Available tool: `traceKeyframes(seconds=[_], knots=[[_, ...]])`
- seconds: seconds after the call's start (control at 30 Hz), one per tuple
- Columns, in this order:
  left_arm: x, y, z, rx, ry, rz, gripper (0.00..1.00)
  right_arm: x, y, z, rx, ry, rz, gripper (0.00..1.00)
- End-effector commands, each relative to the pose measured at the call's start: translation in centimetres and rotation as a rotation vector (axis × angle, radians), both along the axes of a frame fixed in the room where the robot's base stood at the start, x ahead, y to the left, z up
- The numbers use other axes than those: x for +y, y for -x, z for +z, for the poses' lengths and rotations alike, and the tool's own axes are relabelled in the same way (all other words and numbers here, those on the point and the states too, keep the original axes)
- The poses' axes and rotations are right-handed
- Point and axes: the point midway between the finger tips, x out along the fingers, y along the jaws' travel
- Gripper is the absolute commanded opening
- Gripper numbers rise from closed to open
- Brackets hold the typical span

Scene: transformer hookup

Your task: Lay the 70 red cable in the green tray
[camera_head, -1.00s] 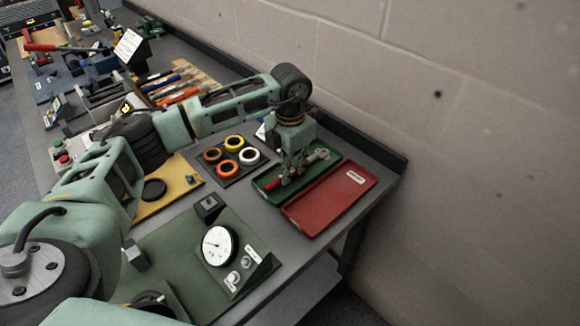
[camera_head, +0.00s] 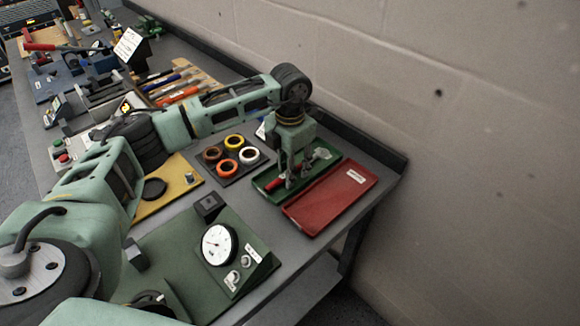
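The green tray (camera_head: 331,164) lies near the far right end of the bench. The red cable (camera_head: 273,185) lies in or just above the tray, its red part showing on both sides of my fingers. A small grey piece (camera_head: 322,154) shows toward the tray's far right end; I cannot tell if it belongs to the cable. My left gripper (camera_head: 289,183) points down over the tray with its fingertips at the cable. The fingers overlap in this view, so their opening is unclear. The number 70 is not readable. My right gripper is not in view.
A red tray (camera_head: 335,197) lies beside the green one, toward the bench edge. A dark holder with several coloured tape rolls (camera_head: 229,143) stands to the left. A green panel with a dial gauge (camera_head: 219,244) is in front. A wall runs behind the bench.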

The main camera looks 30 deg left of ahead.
Motion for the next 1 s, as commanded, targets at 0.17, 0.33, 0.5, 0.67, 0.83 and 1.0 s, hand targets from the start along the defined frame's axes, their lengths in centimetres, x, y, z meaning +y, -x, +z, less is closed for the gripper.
traceKeyframes(seconds=[0.17,0.33,0.5,0.67,0.83,1.0], knots=[[0.0,0.0,1.4,-0.002,0.001,0.0,0.35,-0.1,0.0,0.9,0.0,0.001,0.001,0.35],[0.0,0.0,2.8,-0.001,0.0,0.0,0.35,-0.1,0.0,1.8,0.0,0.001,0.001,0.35],[0.0,-0.1,4.2,-0.002,0.001,0.0,0.35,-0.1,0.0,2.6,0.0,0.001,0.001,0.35],[0.0,-0.1,5.5,-0.002,0.001,0.0,0.35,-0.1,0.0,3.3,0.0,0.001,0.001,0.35],[0.0,0.0,6.7,-0.001,0.0,0.001,0.35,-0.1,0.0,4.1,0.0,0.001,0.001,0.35],[0.0,0.0,7.0,0.0,0.0,0.0,0.35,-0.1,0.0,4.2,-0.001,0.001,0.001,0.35]])
